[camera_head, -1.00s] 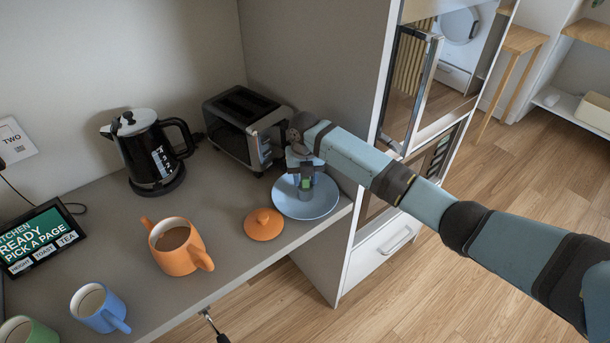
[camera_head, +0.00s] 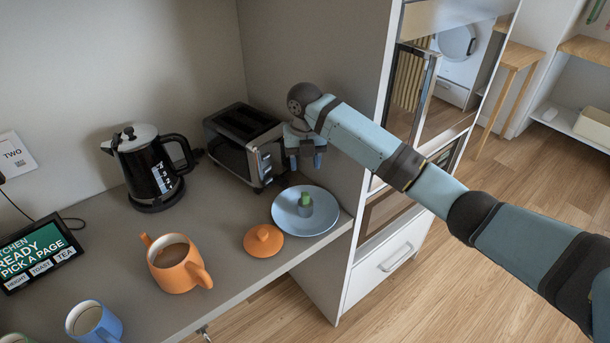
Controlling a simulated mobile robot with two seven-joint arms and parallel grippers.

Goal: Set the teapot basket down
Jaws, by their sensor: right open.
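The teapot basket (camera_head: 305,208), a small grey cup with a green top, stands upright on the blue plate (camera_head: 287,222) at the right end of the counter. My right gripper (camera_head: 305,163) is open and empty above it, apart from it. The orange teapot (camera_head: 178,272) stands uncovered, with brown liquid inside. Its orange lid (camera_head: 263,240) lies on the counter just left of the plate. My left gripper is not in view.
A toaster (camera_head: 243,145) stands close behind the plate, against the tall cabinet. A black kettle (camera_head: 150,168) is further left. A screen (camera_head: 38,256) and blue mug (camera_head: 94,323) are at the left. The counter (camera_head: 205,230) is clear between kettle and lid.

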